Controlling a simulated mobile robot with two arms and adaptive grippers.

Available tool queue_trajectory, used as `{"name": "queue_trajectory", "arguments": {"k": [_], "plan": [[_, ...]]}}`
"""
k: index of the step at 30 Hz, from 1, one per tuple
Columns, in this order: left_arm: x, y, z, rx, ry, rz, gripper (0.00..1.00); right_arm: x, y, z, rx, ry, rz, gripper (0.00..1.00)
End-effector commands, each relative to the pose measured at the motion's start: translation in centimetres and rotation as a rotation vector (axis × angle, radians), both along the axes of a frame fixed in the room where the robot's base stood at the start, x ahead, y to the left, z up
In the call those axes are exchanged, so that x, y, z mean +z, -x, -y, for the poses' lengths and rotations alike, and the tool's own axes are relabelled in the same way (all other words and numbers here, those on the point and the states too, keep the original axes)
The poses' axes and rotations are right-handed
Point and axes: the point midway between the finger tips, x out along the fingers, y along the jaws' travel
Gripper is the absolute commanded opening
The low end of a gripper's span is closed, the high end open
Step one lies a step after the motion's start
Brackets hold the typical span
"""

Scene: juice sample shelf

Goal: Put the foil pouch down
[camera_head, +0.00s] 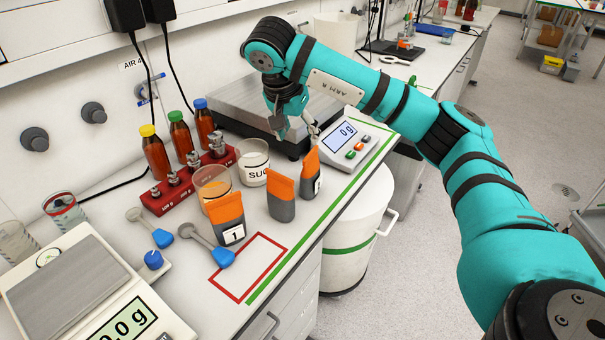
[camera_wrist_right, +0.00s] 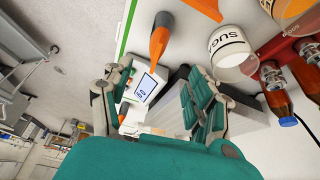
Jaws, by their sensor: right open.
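Three orange-and-grey foil pouches stand upright on the white bench in the head view. The left pouch (camera_head: 229,220) bears a "1" label, the middle one (camera_head: 281,200) shows no label, and the right one (camera_head: 312,177) shows part of a white label. My right gripper (camera_head: 297,130) is open and empty, just behind the top of the right pouch and in front of the large scale. In the right wrist view a pouch (camera_wrist_right: 160,38) stands ahead of the open fingers (camera_wrist_right: 155,100), outside them. My left gripper is not in view.
A red outlined rectangle (camera_head: 248,267) lies bare on the bench near the front edge. A SUGAR tub (camera_head: 253,166), a beaker (camera_head: 211,184), a red rack (camera_head: 188,182) with bottles and the scale display (camera_head: 346,140) stand close by. Two blue-ended scoops lie at left.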

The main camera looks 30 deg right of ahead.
Motion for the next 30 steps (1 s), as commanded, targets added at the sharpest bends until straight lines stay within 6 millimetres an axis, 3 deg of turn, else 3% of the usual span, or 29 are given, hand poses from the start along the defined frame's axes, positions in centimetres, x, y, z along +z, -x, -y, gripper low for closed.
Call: {"name": "queue_trajectory", "arguments": {"k": [1,6,9,12,20,30], "plan": [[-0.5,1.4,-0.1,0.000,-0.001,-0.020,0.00,-1.5,-0.1,0.3,-0.001,-0.003,-0.008,0.59],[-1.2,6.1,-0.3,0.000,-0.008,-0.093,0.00,-4.9,-0.8,1.4,0.000,-0.007,-0.008,0.59],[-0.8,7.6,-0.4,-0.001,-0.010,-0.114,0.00,-6.6,-1.2,2.2,-0.002,-0.006,-0.008,0.59],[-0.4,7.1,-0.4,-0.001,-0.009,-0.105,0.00,-8.2,-1.6,2.8,0.000,-0.005,-0.006,0.59],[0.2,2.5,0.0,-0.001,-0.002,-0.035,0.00,-10.2,-2.1,3.5,0.001,-0.006,-0.002,0.59],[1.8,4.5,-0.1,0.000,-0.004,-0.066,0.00,-14.1,-3.4,5.2,0.000,-0.006,-0.003,0.59]]}}
